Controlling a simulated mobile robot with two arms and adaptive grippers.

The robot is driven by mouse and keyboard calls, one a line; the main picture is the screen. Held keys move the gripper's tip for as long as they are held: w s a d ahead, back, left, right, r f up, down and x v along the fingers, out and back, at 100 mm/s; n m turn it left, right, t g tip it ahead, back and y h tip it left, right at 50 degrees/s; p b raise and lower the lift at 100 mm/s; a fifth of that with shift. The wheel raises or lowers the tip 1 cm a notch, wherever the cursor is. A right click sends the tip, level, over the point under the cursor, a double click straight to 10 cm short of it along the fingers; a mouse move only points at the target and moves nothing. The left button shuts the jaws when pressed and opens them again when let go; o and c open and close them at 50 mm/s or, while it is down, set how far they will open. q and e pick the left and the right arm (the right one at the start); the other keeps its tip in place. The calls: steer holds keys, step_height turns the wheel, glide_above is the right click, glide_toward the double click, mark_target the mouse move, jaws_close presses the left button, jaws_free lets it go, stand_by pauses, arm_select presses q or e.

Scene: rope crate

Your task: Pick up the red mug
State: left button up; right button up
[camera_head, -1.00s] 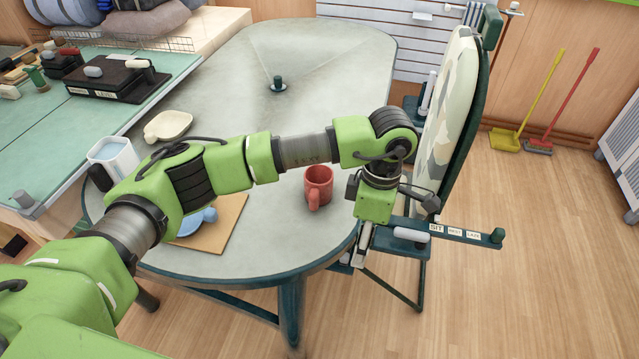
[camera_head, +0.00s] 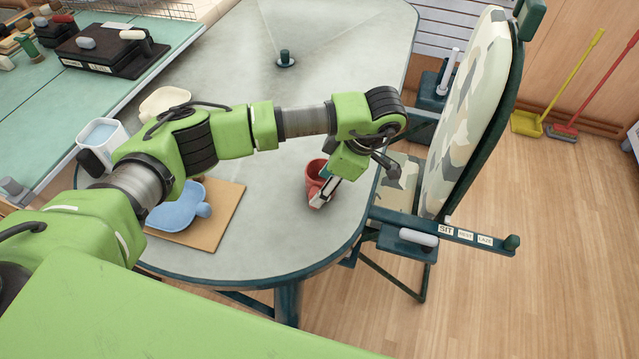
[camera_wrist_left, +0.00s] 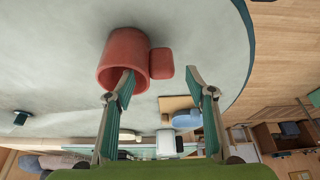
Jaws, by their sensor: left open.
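The red mug (camera_head: 313,176) stands on the grey table (camera_head: 225,245) near its right edge, partly hidden by my left gripper. My left gripper (camera_head: 322,197) is open and slants down over the mug's near side. In the left wrist view the mug (camera_wrist_left: 122,55) shows its mouth and its block-like handle (camera_wrist_left: 161,64). There the open fingers (camera_wrist_left: 158,82) have the handle roughly between their tips. One fingertip overlaps the mug's mouth; I cannot tell whether it is inside. My right gripper is not in view.
A blue dish (camera_head: 177,208) lies on a brown board (camera_head: 225,207) left of the mug. A cream dish (camera_head: 163,103) and a white container (camera_head: 103,137) are farther left. A chair (camera_head: 470,120) with a camouflage back stands close at the table's right edge.

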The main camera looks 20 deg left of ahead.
arm_select(q)
steer(key=shift+p+x, duration=0.35)
steer(key=shift+x, duration=0.65)
steer(key=p+x, duration=0.1)
steer(key=x, duration=0.2)
steer(key=shift+f, duration=0.55)
jaws_close()
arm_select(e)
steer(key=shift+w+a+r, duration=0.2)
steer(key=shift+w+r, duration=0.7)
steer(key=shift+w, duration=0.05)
